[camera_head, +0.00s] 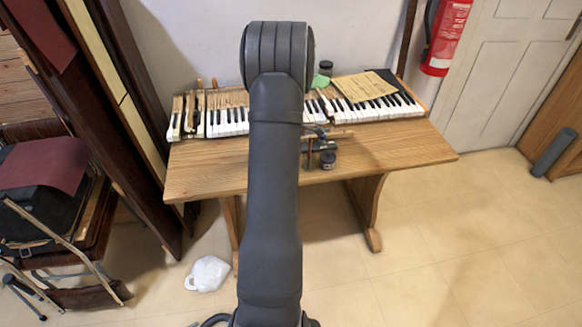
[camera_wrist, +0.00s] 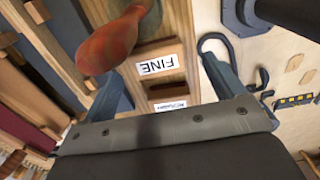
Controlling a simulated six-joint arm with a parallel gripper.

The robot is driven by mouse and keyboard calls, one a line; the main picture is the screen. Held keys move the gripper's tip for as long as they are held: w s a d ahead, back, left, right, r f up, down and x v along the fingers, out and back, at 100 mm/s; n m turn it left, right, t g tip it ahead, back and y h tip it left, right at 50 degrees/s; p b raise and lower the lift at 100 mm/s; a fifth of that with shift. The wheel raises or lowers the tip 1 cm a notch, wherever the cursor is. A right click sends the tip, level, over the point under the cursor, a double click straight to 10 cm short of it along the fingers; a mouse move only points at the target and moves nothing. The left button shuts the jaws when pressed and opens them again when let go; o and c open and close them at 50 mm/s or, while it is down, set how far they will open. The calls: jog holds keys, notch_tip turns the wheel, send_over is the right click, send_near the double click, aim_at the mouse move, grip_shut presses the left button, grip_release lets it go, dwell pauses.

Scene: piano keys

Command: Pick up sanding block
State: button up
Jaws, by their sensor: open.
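In the wrist view, my gripper (camera_wrist: 162,66) is open, with its two fingers apart. Beyond and between the fingers is a pale wooden piece (camera_wrist: 186,50) with a "FINE" label (camera_wrist: 158,65) and a second label with text too small to read. I cannot tell whether this piece is the sanding block. A reddish-brown rounded object (camera_wrist: 108,42), like a handle, is beside the left finger. Nothing is visibly held. In the head view, my arm covers the middle of the table, and I cannot make out the sanding block or the fingers clearly.
The wooden table (camera_head: 400,152) bears piano keys (camera_head: 228,122), a yellowish paper (camera_head: 365,87) and a dark jar (camera_head: 326,68). Small dark items (camera_head: 328,158) sit near its front edge. Dark panels (camera_head: 105,120) stand left; the table's front right is clear.

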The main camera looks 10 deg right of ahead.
notch_tip(320, 180, down, 4)
jog(key=shift+w+d+r, duration=0.1)
jog(key=shift+w+r, duration=0.05)
jog(key=shift+r, duration=0.1)
jog(key=c, duration=1.1)
jog(key=shift+o, duration=0.2)
jog(key=shift+r, duration=5.05)
